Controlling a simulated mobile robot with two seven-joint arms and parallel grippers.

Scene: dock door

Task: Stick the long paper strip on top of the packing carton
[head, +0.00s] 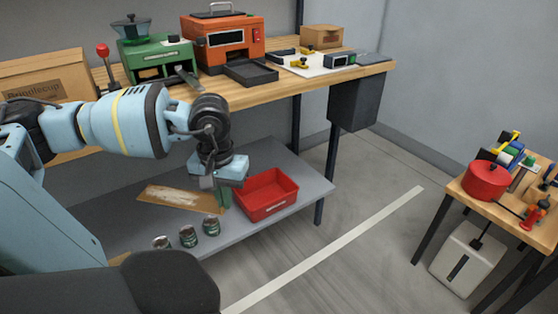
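A large brown packing carton (45,77) with dark printed lettering stands at the left end of the workbench, partly behind my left arm. A smaller brown carton (321,36) stands at the back right of the bench. I cannot make out a long paper strip for certain. My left gripper (223,196) points down over the lower grey shelf, just left of a red bin. Something green shows at its fingertips; I cannot tell whether it is held. My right gripper is out of view.
On the bench stand a green machine (157,58), an orange machine (222,42) and a white mat (312,66). The shelf holds the red bin (267,194), a flat brown piece (178,199) and three cans (188,236). A cluttered side table (505,212) stands right; floor between is clear.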

